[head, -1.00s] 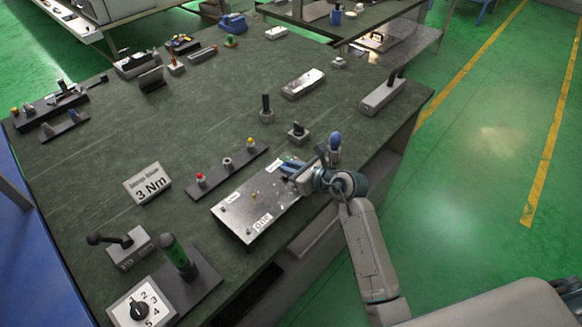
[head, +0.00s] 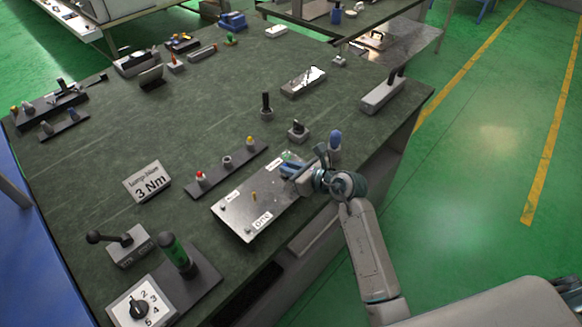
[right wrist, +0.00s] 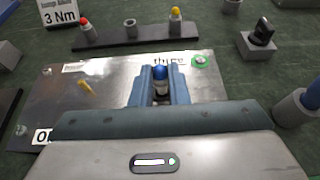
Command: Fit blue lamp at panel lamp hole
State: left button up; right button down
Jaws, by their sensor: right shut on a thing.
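The blue lamp (right wrist: 160,73), a small blue dome on a pale body, stands between the fingers of my right gripper (right wrist: 158,90) in the right wrist view. The gripper is shut on it. In the head view my right gripper (head: 288,172) is over the far right part of the silver panel (head: 232,213), and its fingers hide the lamp. The panel also shows in the right wrist view (right wrist: 110,90). A green-ringed round spot (right wrist: 199,61) is on the panel, right of and beyond the lamp. The lamp's lower end is hidden, so I cannot tell whether it touches the panel. My left gripper is not in view.
A blue-topped cylinder (head: 335,141) stands close beside my right gripper. A dark strip (head: 212,179) with red and yellow-topped parts lies behind the panel. A black-knobbed block (head: 298,131) stands beyond it. A yellow peg (head: 254,196) rises from the panel.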

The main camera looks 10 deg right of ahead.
jog(key=shift+f+b, duration=0.8)
jog(key=shift+f, duration=0.55)
jog(key=c, duration=1.3)
grip_release()
jog(key=b+v, duration=0.2)
jog(key=v, duration=0.9)
jog(key=shift+w+b, duration=0.1)
jog(key=shift+b, duration=0.2)
